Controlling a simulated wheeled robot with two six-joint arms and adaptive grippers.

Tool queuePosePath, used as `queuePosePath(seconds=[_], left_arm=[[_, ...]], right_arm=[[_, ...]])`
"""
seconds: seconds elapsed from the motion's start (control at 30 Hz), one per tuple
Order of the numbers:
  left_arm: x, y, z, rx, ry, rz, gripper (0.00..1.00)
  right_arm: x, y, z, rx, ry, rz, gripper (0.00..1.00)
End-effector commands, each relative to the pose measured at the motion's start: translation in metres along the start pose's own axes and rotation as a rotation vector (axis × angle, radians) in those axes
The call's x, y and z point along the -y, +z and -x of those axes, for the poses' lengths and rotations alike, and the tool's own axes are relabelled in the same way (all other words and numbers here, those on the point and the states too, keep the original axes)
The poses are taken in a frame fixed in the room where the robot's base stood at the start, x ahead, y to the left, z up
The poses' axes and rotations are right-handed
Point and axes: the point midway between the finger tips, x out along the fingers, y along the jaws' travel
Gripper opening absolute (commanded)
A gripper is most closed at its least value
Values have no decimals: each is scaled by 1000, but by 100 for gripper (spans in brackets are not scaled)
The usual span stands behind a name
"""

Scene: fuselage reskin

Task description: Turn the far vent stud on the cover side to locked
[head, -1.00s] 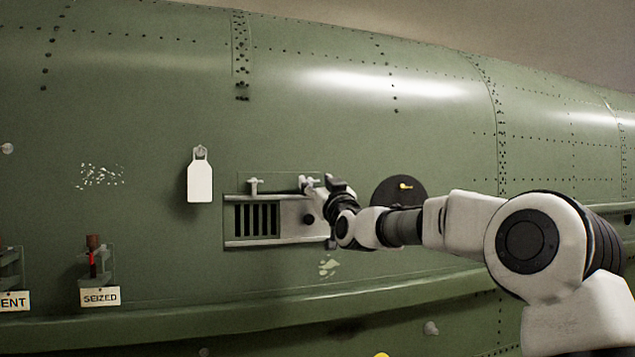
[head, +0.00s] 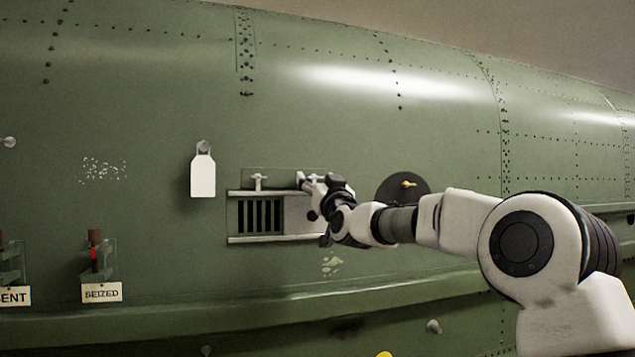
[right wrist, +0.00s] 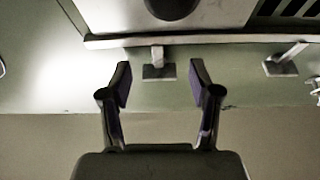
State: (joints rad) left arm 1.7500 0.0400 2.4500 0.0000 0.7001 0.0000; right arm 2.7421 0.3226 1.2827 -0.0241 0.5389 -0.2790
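The vent (head: 262,215) is set in the green fuselage wall, with dark slats at its left and a pale cover plate (head: 297,214) at its right. Two small pale studs stand above its upper rail. The stud on the slat side (head: 259,180) is free, and it also shows in the right wrist view (right wrist: 285,62). The cover-side stud (head: 301,178) is partly hidden by my right gripper (head: 318,184). In the right wrist view, my gripper (right wrist: 160,78) is open, its fingertips on either side of the cover-side stud (right wrist: 157,62), apparently without touching it. My left gripper is out of view.
A white tag (head: 202,175) hangs left of the vent. A bracket with a "SEIZED" label (head: 102,292) is at lower left. A dark round disc with a yellow handle (head: 408,184) sits behind my right arm. A ledge (head: 200,318) runs below.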

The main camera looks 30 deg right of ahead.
Motion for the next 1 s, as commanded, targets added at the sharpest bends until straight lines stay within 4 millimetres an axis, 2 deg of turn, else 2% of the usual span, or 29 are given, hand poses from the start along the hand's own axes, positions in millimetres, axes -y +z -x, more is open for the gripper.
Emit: queuePosePath(seconds=[0.17, 0.4, 0.53, 1.0], left_arm=[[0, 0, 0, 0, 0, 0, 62], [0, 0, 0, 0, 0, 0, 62], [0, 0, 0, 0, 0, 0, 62], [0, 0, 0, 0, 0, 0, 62]], right_arm=[[0, 0, 8, 2, 0, 0, 62], [0, 1, 52, 2, -1, -3, 62], [0, 2, 69, 2, -1, -1, 62], [0, 2, 73, 2, 0, 0, 62]])
